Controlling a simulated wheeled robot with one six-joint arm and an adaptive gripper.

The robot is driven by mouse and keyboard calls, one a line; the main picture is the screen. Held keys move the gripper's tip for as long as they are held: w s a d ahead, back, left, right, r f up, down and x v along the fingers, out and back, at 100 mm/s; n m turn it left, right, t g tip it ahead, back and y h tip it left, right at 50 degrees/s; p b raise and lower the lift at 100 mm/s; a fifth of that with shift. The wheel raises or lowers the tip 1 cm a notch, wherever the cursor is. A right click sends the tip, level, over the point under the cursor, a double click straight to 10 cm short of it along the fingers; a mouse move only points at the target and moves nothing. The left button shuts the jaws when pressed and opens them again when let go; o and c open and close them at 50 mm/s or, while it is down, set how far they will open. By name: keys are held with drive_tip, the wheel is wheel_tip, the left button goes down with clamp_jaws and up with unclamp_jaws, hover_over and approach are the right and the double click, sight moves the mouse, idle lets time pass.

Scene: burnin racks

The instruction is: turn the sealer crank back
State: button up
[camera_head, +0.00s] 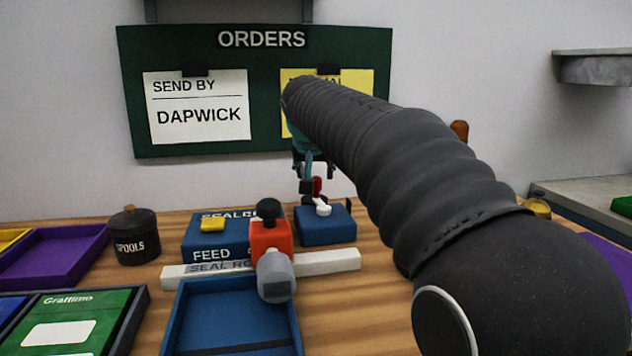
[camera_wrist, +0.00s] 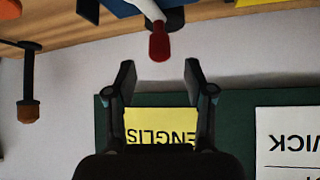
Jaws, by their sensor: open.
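The sealer is a blue body marked SEALER and FEED (camera_head: 205,244), with another blue block (camera_head: 327,233) on its right. The crank has a white arm (camera_head: 323,210) on that right block and a red handle (camera_head: 317,187) standing up. In the wrist view, which is upside down, the red handle (camera_wrist: 159,46) and white arm (camera_wrist: 147,8) show at top centre. My gripper (camera_head: 314,170) is above the block, close to the handle. In the wrist view my gripper (camera_wrist: 160,78) is open and empty, with the handle just beyond its fingertips, centred between them.
A red-orange unit with a black knob and grey cylinder (camera_head: 275,278) stands left of the crank, over a white bar (camera_head: 340,261). A blue tray (camera_head: 182,312) lies in front. A black SPOOLS pot (camera_head: 136,247) stands left. A green ORDERS board (camera_head: 262,100) hangs behind.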

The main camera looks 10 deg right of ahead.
sight(316, 179)
drive_tip(key=x, duration=0.5)
drive_tip(key=shift+w+d+f, duration=0.1)
drive_tip(key=shift+w+f, duration=0.15)
clamp_jaws()
